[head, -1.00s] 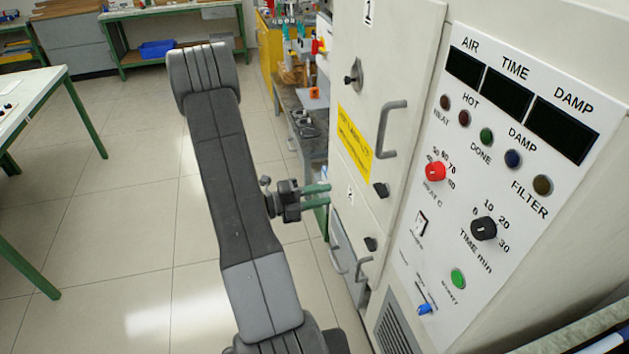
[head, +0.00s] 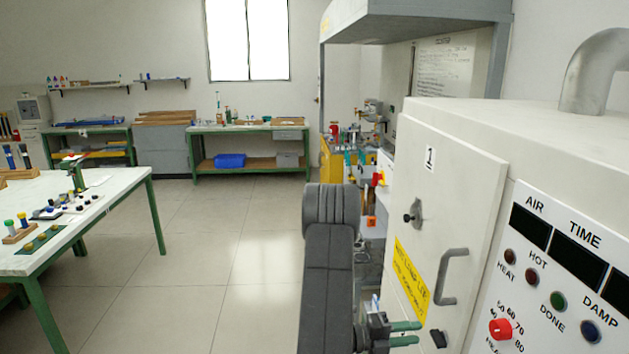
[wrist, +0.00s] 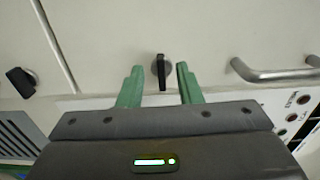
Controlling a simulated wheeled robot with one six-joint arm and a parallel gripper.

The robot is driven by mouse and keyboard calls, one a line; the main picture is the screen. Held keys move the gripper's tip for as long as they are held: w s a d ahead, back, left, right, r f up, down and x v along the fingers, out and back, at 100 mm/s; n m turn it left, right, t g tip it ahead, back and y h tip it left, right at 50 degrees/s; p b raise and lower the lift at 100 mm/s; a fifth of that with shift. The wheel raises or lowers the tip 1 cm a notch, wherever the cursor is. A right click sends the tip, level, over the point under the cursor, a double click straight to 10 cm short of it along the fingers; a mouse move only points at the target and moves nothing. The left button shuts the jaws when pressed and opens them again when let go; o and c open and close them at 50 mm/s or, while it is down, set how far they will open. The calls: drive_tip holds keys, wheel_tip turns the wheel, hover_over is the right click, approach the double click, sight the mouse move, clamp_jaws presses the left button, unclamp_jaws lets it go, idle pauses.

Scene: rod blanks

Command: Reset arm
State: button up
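My arm stands in front of the drying cabinet (head: 480,150) in the head view. My gripper (head: 405,333) has green fingers pointing right, toward the cabinet's door marked 1. In the wrist view my gripper (wrist: 158,82) is open, its two green fingertips apart with nothing held. A black knob (wrist: 161,70) on the pale cabinet front shows between the fingertips. The fingers do not visibly touch it; the exact distance is hard to tell.
The cabinet door has a grey handle (head: 451,277) and a yellow label (head: 410,280). A white table (head: 110,205) with small parts stands at left. A green-framed bench (head: 250,130) stands at the back. The tiled floor (head: 190,270) between is clear.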

sight(443, 327)
drive_tip(key=shift+w+d+p, duration=0.2)
drive_tip(key=shift+d+p, duration=0.2)
drive_tip(key=shift+d, duration=1.95)
drive_tip(key=shift+a, duration=0.1)
drive_tip(key=s+a+b, duration=0.1)
drive_tip(key=a+b, duration=0.2)
drive_tip(key=a, duration=1.1)
drive_tip(key=d+m, duration=0.1)
drive_tip(key=d, duration=0.3)
drive_tip(key=d+m+b, duration=0.1)
drive_tip(key=d+m, duration=0.1)
drive_tip(key=d, duration=0.3)
drive_tip(key=d+m, duration=0.2)
drive_tip(key=d, duration=0.3)
drive_tip(key=shift+w+d+r+b, duration=0.1)
drive_tip(key=shift+w+r+b, duration=0.25)
drive_tip(key=shift+s+r+m+b, duration=0.1)
drive_tip(key=shift+r+m+b, duration=0.25)
drive_tip(key=shift+m+b, duration=0.55)
